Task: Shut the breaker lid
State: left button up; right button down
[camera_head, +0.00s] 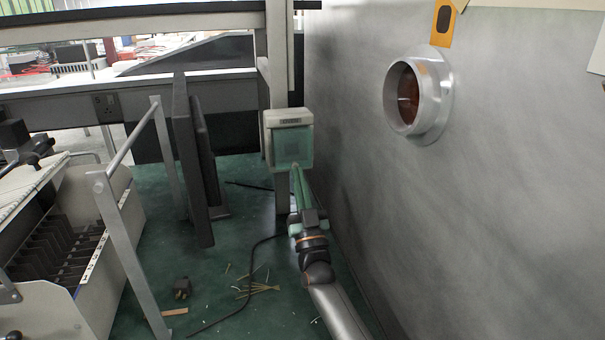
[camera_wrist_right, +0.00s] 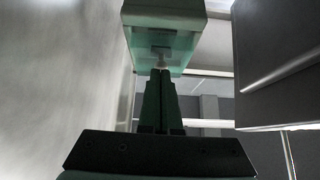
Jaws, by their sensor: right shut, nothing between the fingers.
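The breaker box (camera_head: 289,117) is a small pale case on a grey post near the wall. Its translucent green lid (camera_head: 283,147) shows over the front, below a label strip. In the right wrist view the box (camera_wrist_right: 165,8) is at the top, with the green lid (camera_wrist_right: 184,52) below its pale part. I cannot tell whether the lid is fully shut. My right gripper (camera_head: 295,168) is shut and empty, its tips at the lid's lower part. In the wrist view its fingertips (camera_wrist_right: 160,72) are close to the lid's lower edge; contact is unclear. My left gripper is out of view.
A large grey wall (camera_head: 500,200) with a round metal port (camera_head: 418,97) stands close on the right. Dark upright panels (camera_head: 190,160) stand left of the box. A metal frame (camera_head: 132,210) is farther left. A black cable (camera_head: 240,300) lies on the green surface.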

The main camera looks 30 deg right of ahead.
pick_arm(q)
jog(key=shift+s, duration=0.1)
pick_arm(e)
jog(key=shift+s+f, duration=0.1)
jog(key=shift+s+a+f, duration=0.1)
jog(key=shift+s+f, duration=0.05)
jog(key=shift+s, duration=0.1)
pick_arm(q)
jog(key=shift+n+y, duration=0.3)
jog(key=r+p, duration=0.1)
jog(key=p, duration=0.1)
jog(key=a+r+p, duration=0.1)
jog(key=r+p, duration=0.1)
jog(key=p, duration=0.1)
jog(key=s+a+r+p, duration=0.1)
jog(key=p, duration=0.2)
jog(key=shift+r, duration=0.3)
pick_arm(e)
jog(key=s+a, duration=0.3)
jog(key=s, duration=0.9)
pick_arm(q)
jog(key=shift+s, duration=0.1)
pick_arm(e)
jog(key=shift+f, duration=0.15)
